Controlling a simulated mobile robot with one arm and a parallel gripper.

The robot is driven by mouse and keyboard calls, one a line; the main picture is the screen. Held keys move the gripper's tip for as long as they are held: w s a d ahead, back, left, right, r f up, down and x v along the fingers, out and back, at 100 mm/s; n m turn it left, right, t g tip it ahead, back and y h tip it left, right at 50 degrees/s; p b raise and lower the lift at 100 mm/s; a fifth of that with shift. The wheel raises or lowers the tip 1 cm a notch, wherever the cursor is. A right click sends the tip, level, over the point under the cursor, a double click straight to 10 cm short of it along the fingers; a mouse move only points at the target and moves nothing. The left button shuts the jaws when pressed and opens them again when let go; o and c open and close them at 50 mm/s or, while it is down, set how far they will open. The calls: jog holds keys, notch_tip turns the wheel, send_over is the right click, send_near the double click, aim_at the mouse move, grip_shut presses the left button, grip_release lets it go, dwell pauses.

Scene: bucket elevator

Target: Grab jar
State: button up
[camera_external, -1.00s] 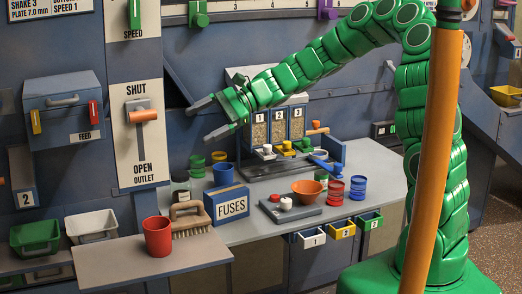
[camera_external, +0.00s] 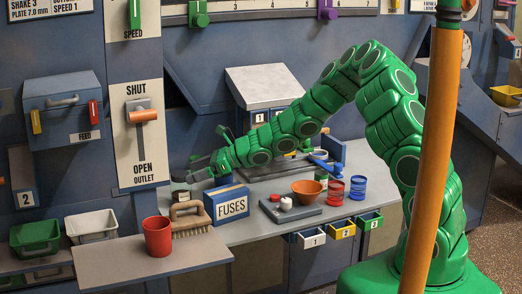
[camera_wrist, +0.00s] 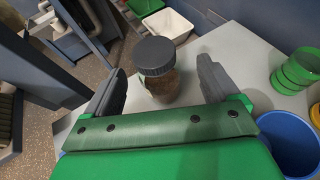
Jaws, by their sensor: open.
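The jar (camera_wrist: 164,86) is of clear glass with a dark ribbed lid (camera_wrist: 154,56) and brownish contents. In the wrist view it stands upright on the grey bench, between and slightly beyond my open fingers. In the external view the jar (camera_external: 180,187) shows small behind the brush, partly hidden. My gripper (camera_wrist: 161,70) is open and empty, one finger on each side of the jar with gaps visible. In the external view my gripper (camera_external: 194,170) is low over the bench, just right of the jar.
A blue cup (camera_wrist: 288,143) and green stacked containers (camera_wrist: 298,70) stand right of my gripper. A brush (camera_external: 189,218) and the blue FUSES box (camera_external: 227,204) are in front of the jar. A red cup (camera_external: 158,236) stands on the front shelf. A white bin (camera_wrist: 168,25) lies beyond.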

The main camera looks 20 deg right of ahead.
aim_at(174, 178)
jog(key=shift+s+a+r+x, duration=0.1)
jog(key=shift+x, duration=1.15)
jog(key=shift+s+a+r+x, duration=0.1)
jog(key=shift+x, duration=1.15)
jog(key=shift+s+a+r+x, duration=0.1)
jog(key=shift+x, duration=1.15)
jog(key=c, duration=1.3)
jog(key=shift+o, duration=0.2)
jog(key=shift+d, duration=0.1)
